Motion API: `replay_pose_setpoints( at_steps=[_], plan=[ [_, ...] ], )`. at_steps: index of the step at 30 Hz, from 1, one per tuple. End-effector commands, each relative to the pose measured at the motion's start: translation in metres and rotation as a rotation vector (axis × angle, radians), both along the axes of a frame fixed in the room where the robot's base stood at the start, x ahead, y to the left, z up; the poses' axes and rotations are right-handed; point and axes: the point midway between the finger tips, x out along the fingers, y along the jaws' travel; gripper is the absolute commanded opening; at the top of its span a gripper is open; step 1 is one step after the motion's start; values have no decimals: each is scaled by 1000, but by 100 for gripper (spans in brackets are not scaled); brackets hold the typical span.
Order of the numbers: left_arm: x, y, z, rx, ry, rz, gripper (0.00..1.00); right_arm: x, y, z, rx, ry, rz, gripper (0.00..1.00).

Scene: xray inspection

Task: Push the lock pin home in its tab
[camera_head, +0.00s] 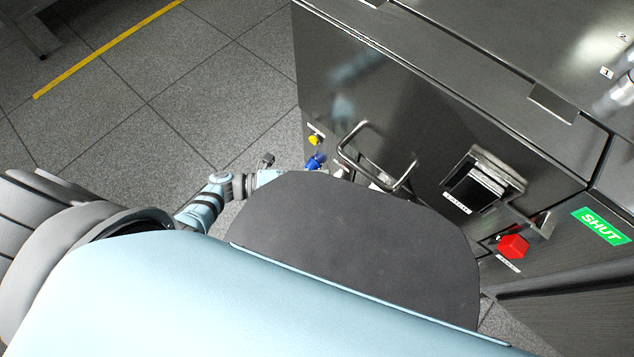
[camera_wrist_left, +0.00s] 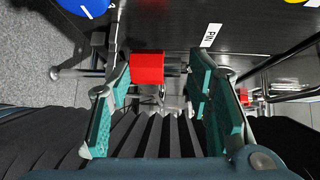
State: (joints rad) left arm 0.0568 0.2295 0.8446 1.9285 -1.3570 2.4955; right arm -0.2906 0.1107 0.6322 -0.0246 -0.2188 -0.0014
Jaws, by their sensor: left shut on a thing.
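The lock pin, with a red block-like head (camera_wrist_left: 147,67) and a short metal shank to its right, shows in the left wrist view under the white PIN label (camera_wrist_left: 211,35). My right gripper is not in view.
The steel cabinet (camera_head: 400,95) carries a bar handle (camera_head: 357,128), a blue knob (camera_head: 315,162), a yellow knob (camera_head: 315,140), a recessed latch (camera_head: 485,180), a red knob (camera_head: 513,246) and a green SHUT sign (camera_head: 601,226). The tiled floor (camera_head: 190,90) to the left is clear.

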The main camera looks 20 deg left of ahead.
Motion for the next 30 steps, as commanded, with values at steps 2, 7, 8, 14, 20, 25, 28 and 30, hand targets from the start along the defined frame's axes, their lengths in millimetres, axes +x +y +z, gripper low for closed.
replay_pose_setpoints(
  at_steps=[2, 7, 8, 14, 20, 25, 28, 30],
  plan=[
    [-1, -1, -2, 4, 6, -1, 18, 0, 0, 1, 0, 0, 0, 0],
    [-1, -1, -2, 4, 6, -1, 18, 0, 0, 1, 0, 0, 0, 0],
    [-1, -1, -3, 4, 6, -1, 18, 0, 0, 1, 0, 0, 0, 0],
    [-2, -1, -6, 4, 7, -1, 50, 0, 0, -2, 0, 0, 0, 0],
    [-2, -1, -6, 6, 9, -1, 69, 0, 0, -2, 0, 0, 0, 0],
    [-3, 0, -6, 8, 10, 1, 69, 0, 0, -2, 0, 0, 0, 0],
    [-3, 3, -7, 9, 10, 2, 69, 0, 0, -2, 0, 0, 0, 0],
    [-6, 9, -7, 10, 12, 3, 69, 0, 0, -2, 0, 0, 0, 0]
  ],
)
